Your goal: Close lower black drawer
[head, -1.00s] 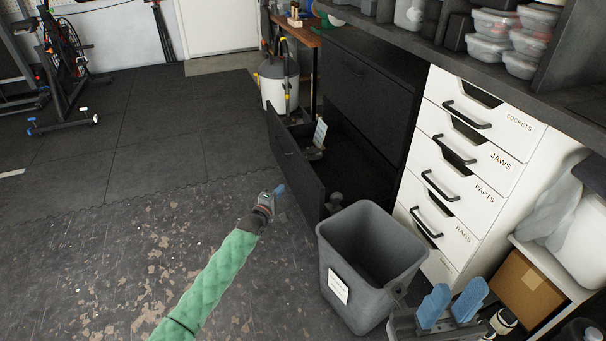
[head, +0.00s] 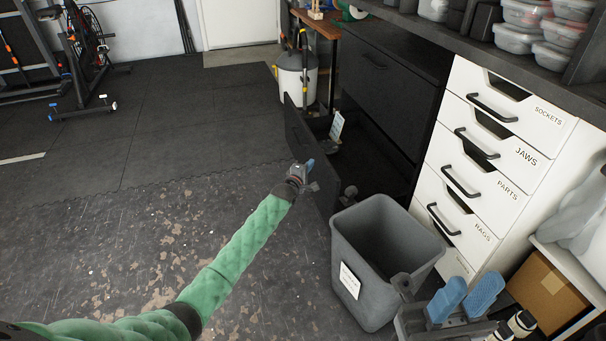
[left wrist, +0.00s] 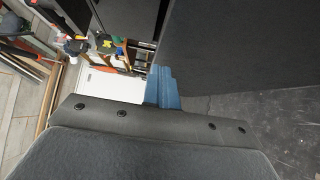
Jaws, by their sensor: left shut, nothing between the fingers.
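The lower black drawer (head: 302,140) stands pulled out of the black cabinet (head: 383,85). Its inside shows, with a white-labelled item toward the far end. My left gripper (head: 309,168) is shut and empty, at the outer face of the drawer front near its near end. I cannot tell whether it touches. In the left wrist view its blue fingertips (left wrist: 163,88) are together beside a large dark panel (left wrist: 245,50), which looks like the drawer front. My right gripper (head: 466,300) is at the lower right, its blue fingers apart with nothing between them.
A grey bin (head: 370,285) stands just in front of the drawer's near end. White labelled drawers (head: 490,160) stand right of the cabinet. A white bucket (head: 296,80) is behind the drawer.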

